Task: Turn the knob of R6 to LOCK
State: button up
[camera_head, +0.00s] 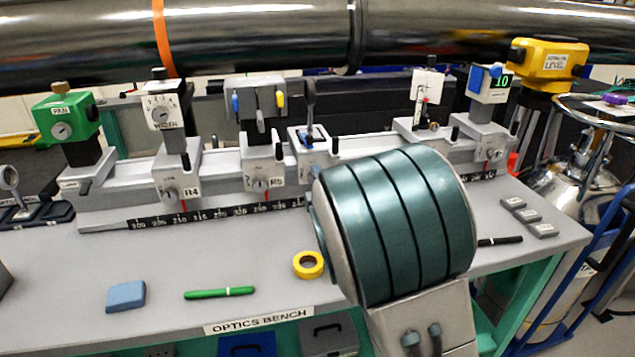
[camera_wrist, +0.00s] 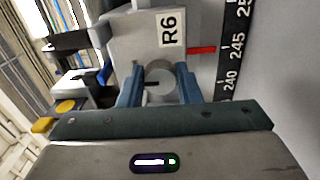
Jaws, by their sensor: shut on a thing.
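The R6 carriage (camera_wrist: 140,40), grey with a white "R6" label (camera_wrist: 171,27), shows sideways in the wrist view. Its round grey knob (camera_wrist: 162,82) sits between the two blue fingers of my gripper (camera_wrist: 160,88), which are shut on it. A short dark mark shows on the knob's left side; the fingers cover part of its rim, and I can read no LOCK lettering. In the head view, a carriage with a blue-and-white top and a black lever (camera_head: 311,140) stands right of R5, its lower front hidden by my teal arm.
Carriages R4 (camera_head: 176,172) and R5 (camera_head: 262,168) stand left along the rail, above a black scale (camera_head: 215,213). A yellow tape roll (camera_head: 308,265), green pen (camera_head: 220,292) and blue block (camera_head: 126,296) lie on the bench. A large steel pipe (camera_head: 260,40) crosses above.

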jog(key=o, duration=1)
jog(key=shift+s, duration=0.1)
jog(key=shift+b+v, duration=0.9)
jog(key=shift+v, duration=5.9)
